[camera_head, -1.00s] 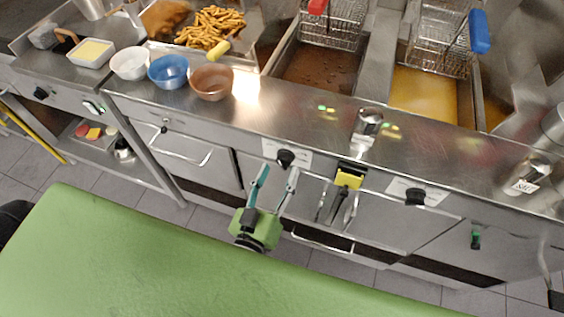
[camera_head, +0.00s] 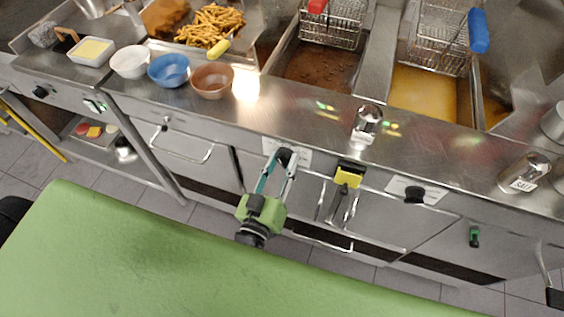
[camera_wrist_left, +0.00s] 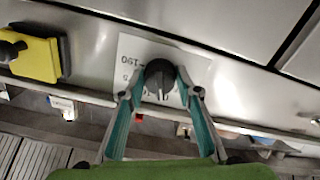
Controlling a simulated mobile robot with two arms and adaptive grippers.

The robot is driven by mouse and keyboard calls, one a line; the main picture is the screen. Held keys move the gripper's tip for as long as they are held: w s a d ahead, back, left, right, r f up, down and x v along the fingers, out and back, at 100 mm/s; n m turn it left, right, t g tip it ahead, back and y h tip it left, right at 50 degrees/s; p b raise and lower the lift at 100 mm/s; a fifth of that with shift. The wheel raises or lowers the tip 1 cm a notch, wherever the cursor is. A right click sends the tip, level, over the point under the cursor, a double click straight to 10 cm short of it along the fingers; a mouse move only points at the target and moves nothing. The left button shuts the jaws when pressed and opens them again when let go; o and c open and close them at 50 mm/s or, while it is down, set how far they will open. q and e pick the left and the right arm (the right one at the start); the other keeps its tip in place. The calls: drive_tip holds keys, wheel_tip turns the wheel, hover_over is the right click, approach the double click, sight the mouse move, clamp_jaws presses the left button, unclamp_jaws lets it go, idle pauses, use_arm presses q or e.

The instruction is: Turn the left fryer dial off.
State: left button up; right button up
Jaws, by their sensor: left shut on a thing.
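The left fryer dial (camera_head: 284,154) is a black knob on a white label plate on the fryer front. It also shows in the left wrist view (camera_wrist_left: 159,75), with the plate and part of the number 190 behind it. My left gripper (camera_head: 280,163) reaches up to the dial, and its two teal fingers are shut on the knob from both sides. In the left wrist view the fingertips (camera_wrist_left: 158,84) touch the knob's sides. The knob's pointer ridge stands close to upright in that view. My right gripper is not in view.
A second black dial (camera_head: 415,195) sits on the fryer front to the right. Handles (camera_head: 322,243) jut from the doors below. Fryer baskets (camera_head: 333,22) and a salt shaker (camera_head: 367,124) stand above.

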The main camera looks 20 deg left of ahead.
use_arm(q)
drive_tip(key=shift+n, duration=0.3)
drive_tip(key=n+p, duration=0.1)
drive_tip(key=n, duration=0.1)
drive_tip(key=shift+n, duration=0.4)
drive_tip(key=shift+n+p, duration=0.45)
drive_tip(key=shift+n, duration=1.75)
drive_tip(key=o, duration=1.1)
drive_tip(key=shift+s, duration=0.1)
drive_tip(key=s, duration=1.2)
drive_tip(key=shift+a, duration=0.15)
drive_tip(key=shift+w, duration=0.1)
